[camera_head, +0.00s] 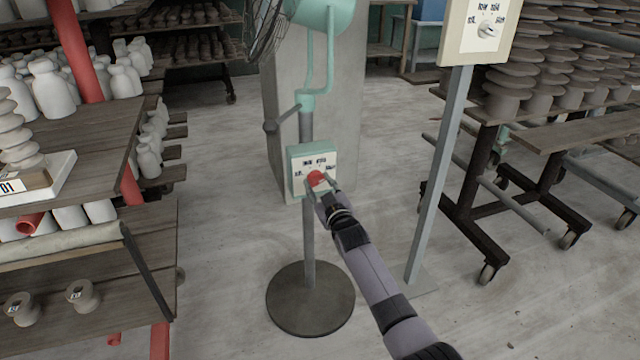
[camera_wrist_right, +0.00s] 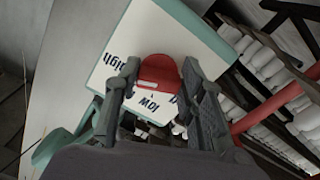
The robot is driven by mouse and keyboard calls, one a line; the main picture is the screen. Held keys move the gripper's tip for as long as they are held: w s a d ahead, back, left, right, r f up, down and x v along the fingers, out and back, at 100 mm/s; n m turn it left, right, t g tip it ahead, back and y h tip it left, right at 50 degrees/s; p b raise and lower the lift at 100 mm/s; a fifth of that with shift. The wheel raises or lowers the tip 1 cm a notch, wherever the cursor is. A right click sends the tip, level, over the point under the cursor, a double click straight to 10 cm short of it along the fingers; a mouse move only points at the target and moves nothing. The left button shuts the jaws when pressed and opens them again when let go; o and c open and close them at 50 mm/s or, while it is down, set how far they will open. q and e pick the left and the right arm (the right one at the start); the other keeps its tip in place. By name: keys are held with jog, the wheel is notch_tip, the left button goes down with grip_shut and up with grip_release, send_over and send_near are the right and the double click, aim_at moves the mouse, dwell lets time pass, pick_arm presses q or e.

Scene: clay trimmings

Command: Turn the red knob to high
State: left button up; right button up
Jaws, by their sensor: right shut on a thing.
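The red knob (camera_head: 315,178) sits on the pale face of a mint-green control box (camera_head: 297,160) on the stand of a fan. My right gripper (camera_head: 318,184) is shut on the knob, with a finger on each side of it. In the right wrist view the red knob (camera_wrist_right: 158,72) shows between the two fingers, and a white mark is on it. The words "low" and "high" show on the panel (camera_wrist_right: 117,62). The fingers cover part of the panel, so the knob's exact setting is hard to tell. My left gripper is not in view.
A second post at the right carries a cream box with a white knob (camera_head: 488,30). Wooden shelves (camera_head: 85,170) with white bottles stand at the left. A wheeled rack (camera_head: 480,165) with stacked clay pieces stands at the right. The fan's round base (camera_head: 310,300) rests on open floor.

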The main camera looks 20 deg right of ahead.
jog(key=shift+f, duration=0.15)
dwell(0.3)
jog(key=o, duration=1.1)
jog(key=shift+o, duration=0.2)
jog(key=s, duration=1.2)
jog(key=shift+d, duration=0.2)
